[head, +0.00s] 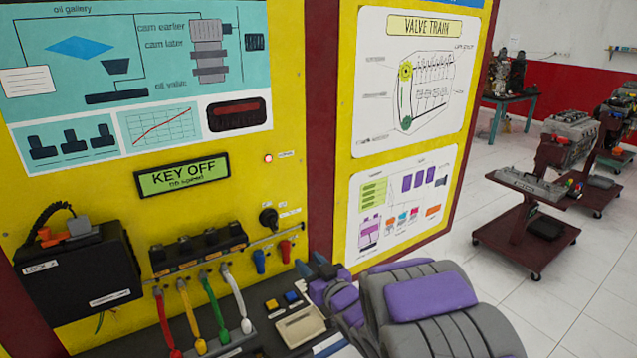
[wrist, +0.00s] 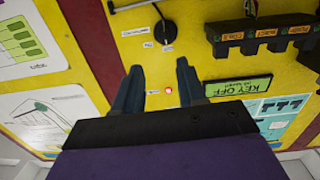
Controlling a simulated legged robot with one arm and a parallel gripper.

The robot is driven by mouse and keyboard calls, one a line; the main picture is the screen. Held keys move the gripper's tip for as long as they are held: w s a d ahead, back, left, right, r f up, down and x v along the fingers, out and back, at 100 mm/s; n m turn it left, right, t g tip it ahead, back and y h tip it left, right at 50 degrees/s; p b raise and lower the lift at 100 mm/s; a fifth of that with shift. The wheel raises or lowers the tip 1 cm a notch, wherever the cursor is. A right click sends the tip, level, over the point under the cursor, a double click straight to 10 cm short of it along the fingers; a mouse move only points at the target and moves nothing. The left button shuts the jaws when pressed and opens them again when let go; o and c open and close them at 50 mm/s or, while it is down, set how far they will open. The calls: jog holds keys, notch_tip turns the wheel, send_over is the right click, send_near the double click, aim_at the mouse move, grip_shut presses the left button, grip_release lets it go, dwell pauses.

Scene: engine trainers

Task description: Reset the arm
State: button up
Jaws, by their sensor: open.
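My arm (head: 425,305), purple and grey, reaches in from the bottom of the head view toward the yellow trainer panel. My gripper (head: 316,268) is at its far end, small and partly hidden by the arm. In the wrist view my gripper (wrist: 158,68) shows two dark fingers spread apart with nothing between them. The fingers point toward the yellow panel near a black key knob (wrist: 165,33). This knob (head: 268,217) also shows in the head view, up and left of the gripper. I see no contact with it.
A display (head: 182,176) reads KEY OFF; a small lamp (head: 268,158) is beside it. A black box (head: 80,270), coloured leads (head: 207,290) and a shelf with buttons (head: 290,298) are left of my arm. Tiled floor (head: 490,240) is open at right, with wheeled engine stands (head: 527,235).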

jog(key=s+d+f+m+g+h, duration=0.1)
jog(key=s+d+m+g+h, duration=0.15)
jog(key=s+d+h, duration=0.5)
jog(key=s+d+f+m+g+h, duration=0.15)
jog(key=s+d+g, duration=0.3)
jog(key=d, duration=0.55)
jog(key=s+r+m+g, duration=0.2)
jog(key=s+g, duration=0.7)
jog(key=s, duration=2.4)
jog(key=shift+s+r+m+g, duration=0.2)
jog(key=shift+s+m+g, duration=0.1)
jog(key=shift+m+g, duration=0.1)
